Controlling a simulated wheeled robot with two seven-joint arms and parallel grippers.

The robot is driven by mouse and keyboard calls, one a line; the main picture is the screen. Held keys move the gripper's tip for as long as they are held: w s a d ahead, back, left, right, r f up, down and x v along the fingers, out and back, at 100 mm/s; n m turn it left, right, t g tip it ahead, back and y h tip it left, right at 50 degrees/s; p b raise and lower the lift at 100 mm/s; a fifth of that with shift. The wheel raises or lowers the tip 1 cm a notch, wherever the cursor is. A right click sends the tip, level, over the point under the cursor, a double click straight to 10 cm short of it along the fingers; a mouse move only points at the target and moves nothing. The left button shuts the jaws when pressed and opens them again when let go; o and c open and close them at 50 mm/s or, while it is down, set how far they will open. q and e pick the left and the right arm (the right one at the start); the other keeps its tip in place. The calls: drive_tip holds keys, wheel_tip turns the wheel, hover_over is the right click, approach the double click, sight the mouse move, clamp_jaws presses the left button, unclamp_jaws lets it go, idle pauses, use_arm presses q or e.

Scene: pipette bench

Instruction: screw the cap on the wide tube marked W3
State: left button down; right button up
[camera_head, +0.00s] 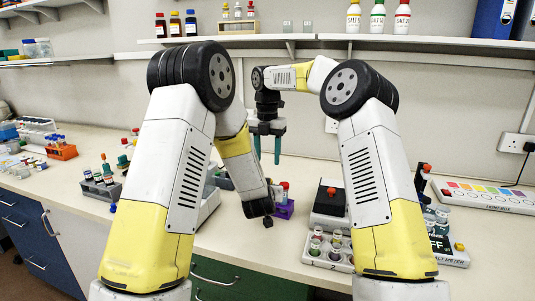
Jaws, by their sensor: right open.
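I cannot read a W3 mark on any tube, so I cannot tell which is the wide tube or its cap. A small red-topped tube (284,187) stands at a purple rack (284,211) in the middle of the bench. My right gripper (268,158) hangs above the back of the bench, its two teal fingers pointing down, apart and with nothing visible between them. My left arm bends down to the bench just left of the purple rack. Its dark end (267,221) shows, but its fingers are not clear.
A white tray (308,258) of several round vessels lies at front centre, before a dark device (327,205) with a red knob. A grey rack (101,190) of capped tubes and an orange rack (62,152) stand left. A light box (485,197) lies right. Bare bench shows at left centre.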

wheel_tip(320, 180, down, 7)
drive_tip(key=shift+f, duration=0.1)
idle(0.3)
clamp_jaws()
drive_tip(key=shift+o, duration=0.3)
unclamp_jaws()
drive_tip(key=shift+r, duration=2.3)
